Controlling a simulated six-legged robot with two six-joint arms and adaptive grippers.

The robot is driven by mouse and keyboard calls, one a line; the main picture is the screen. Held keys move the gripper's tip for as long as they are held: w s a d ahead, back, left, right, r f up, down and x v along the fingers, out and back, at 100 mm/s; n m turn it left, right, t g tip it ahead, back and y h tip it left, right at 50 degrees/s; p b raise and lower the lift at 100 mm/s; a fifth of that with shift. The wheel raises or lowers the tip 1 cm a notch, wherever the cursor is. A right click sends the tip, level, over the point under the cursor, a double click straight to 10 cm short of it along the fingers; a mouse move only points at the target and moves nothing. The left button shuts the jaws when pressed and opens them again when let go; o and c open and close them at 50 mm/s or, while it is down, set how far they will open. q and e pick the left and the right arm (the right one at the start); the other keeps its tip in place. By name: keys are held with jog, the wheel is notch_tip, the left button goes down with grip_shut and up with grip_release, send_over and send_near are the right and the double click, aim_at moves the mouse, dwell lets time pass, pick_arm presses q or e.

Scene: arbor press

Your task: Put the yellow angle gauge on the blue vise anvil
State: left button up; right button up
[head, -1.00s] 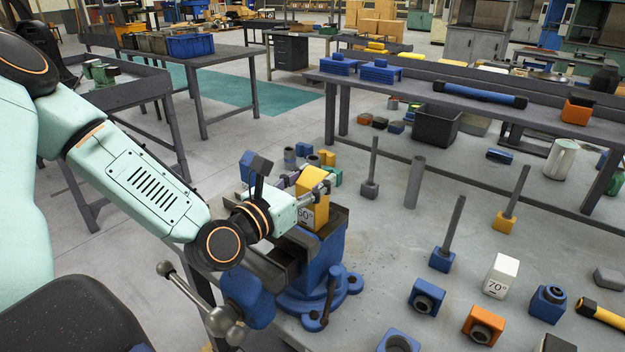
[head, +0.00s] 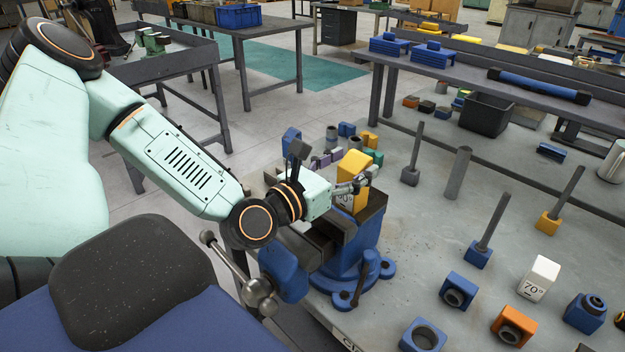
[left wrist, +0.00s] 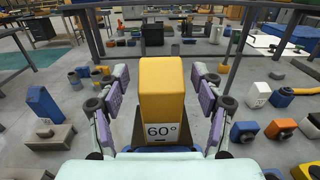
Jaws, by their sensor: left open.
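The yellow angle gauge (head: 352,176), marked 60°, stands upright on top of the blue vise (head: 350,248). In the left wrist view the gauge (left wrist: 161,92) stands between the spread fingers, with a gap on each side. My left gripper (head: 352,186) is open around the gauge, its fingers apart from it. The vise's dark anvil top (head: 372,204) shows beside the gauge. The gauge's lower part is partly hidden by the gripper in the head view. My right gripper is not in view.
A white 70° gauge (head: 539,278), blue blocks with holes (head: 458,290) and an orange one (head: 513,325) lie on the grey table to the right. Posts on blocks (head: 411,175) stand behind. The vise handle (head: 232,268) sticks out at the left.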

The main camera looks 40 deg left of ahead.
pick_arm(q)
jog(key=s, duration=0.1)
jog(key=p, duration=0.1)
jog(key=s+p, duration=0.1)
jog(key=shift+s+a+r, duration=0.15)
jog(key=shift+s+r, duration=0.1)
jog(key=shift+s, duration=0.05)
jog(key=s+p, duration=0.2)
jog(key=p, duration=0.1)
jog(key=shift+s+a, duration=0.15)
jog(key=shift+s, duration=0.2)
jog(key=shift+s+a+f+p, duration=0.1)
jog(key=shift+s+p, duration=0.85)
jog(key=shift+s, duration=0.3)
jog(key=shift+s+a+f+p, duration=0.1)
jog(key=shift+s+p, duration=0.85)
jog(key=shift+s, duration=0.3)
